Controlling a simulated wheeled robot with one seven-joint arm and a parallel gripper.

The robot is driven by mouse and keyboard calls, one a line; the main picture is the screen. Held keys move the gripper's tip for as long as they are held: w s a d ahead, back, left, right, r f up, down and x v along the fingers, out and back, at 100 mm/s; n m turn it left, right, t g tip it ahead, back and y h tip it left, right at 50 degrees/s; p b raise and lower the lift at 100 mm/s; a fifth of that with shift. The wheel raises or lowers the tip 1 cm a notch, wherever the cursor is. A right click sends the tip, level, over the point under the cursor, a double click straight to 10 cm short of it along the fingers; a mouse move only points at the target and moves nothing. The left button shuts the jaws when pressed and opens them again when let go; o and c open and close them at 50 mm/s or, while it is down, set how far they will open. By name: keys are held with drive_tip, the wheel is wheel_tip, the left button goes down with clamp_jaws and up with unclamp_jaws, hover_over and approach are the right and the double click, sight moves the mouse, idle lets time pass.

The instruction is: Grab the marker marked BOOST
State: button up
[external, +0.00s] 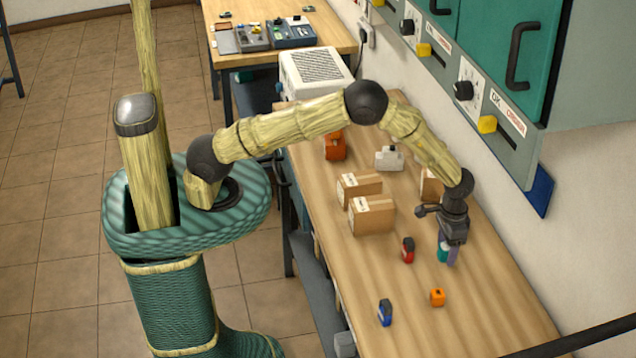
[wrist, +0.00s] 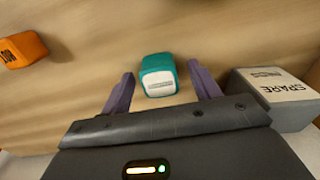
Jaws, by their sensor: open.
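A small teal block with a white label (wrist: 158,68) lies on the wooden workbench, between the purple fingers of my gripper (wrist: 160,72) in the wrist view. Its label is too small and blurred to read, so I cannot tell whether it says BOOST. The fingers are open, one on each side of it, with a visible gap at each side. In the external view, my gripper (external: 449,256) points down at the bench and partly hides the teal block (external: 442,253).
An orange block (wrist: 22,49) with dark lettering lies left in the wrist view; a grey box marked SPARE (wrist: 280,95) stands close right. Red (external: 408,250) and blue (external: 385,312) items lie nearby. Cardboard boxes (external: 372,215) stand farther back. A wall panel (external: 465,95) borders the bench.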

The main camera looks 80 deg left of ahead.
drive_tip(key=c, duration=1.1)
drive_tip(key=shift+o, duration=0.2)
drive_tip(key=shift+r, duration=0.1)
wheel_tip(320, 180, up, 10)
drive_tip(key=shift+f+b, duration=0.1)
drive_tip(key=shift+b, duration=0.95)
